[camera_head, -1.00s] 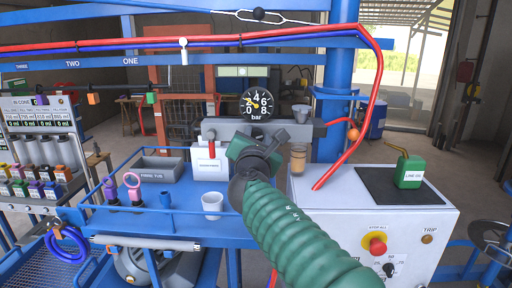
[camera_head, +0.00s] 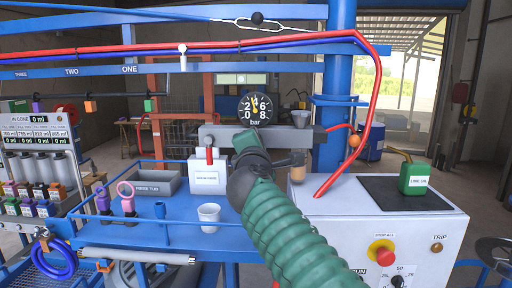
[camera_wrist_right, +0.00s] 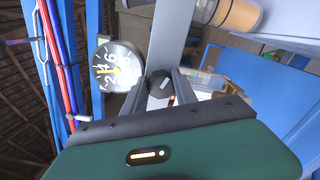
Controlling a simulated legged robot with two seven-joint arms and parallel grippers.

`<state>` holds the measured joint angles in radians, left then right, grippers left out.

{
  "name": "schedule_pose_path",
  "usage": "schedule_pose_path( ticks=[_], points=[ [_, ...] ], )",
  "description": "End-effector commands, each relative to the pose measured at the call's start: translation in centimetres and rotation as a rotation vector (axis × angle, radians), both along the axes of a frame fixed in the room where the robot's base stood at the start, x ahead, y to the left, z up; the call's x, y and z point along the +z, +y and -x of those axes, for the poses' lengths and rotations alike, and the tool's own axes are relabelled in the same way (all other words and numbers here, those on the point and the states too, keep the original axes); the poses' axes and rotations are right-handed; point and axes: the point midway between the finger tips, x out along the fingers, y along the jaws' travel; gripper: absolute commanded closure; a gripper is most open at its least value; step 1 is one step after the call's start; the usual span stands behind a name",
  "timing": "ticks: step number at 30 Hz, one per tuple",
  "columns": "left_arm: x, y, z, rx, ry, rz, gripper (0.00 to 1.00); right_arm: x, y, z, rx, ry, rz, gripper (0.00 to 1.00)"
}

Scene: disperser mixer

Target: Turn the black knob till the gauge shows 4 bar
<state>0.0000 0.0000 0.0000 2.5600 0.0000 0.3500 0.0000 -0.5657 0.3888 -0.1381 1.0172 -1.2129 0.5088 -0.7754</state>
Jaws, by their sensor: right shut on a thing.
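The round black gauge (camera_head: 255,109), marked in bar, is on the grey bar in the head view. Its pale needle points nearly straight up, close to the 4; the exact reading is too small to tell. The gauge also shows, turned on its side, in the wrist view (camera_wrist_right: 117,66). The black knob (camera_wrist_right: 158,84) sits between the fingertips of my right gripper (camera_wrist_right: 160,88), which is shut on it. In the head view my green right arm and gripper (camera_head: 246,143) hide the knob, below the gauge. My left gripper is not in view.
At right, a white cabinet (camera_head: 345,225) carries a green oil can (camera_head: 415,178) and a red stop button (camera_head: 382,252). A red hose (camera_head: 372,110) arcs above.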

Motion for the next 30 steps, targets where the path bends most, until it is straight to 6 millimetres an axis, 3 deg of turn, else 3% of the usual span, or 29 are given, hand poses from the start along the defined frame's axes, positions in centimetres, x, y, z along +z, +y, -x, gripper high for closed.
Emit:
schedule_pose_path(
  ticks=[14, 15, 19, 30],
  points=[
    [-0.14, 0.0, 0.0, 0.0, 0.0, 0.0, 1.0, -0.36, 0.02, -0.09, -0.002, 0.005, -0.013, 1.0],
    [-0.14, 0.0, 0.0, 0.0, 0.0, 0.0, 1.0, -0.36, 0.02, -0.09, -0.002, 0.005, -0.013, 0.63],
    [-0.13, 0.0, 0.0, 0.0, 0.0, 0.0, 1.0, -0.29, 0.02, -0.07, -0.001, 0.004, -0.013, 0.46],
    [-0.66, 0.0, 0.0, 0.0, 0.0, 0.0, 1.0, -0.33, 0.09, 0.52, 0.001, 0.001, -0.013, 0.45]
  ],
)
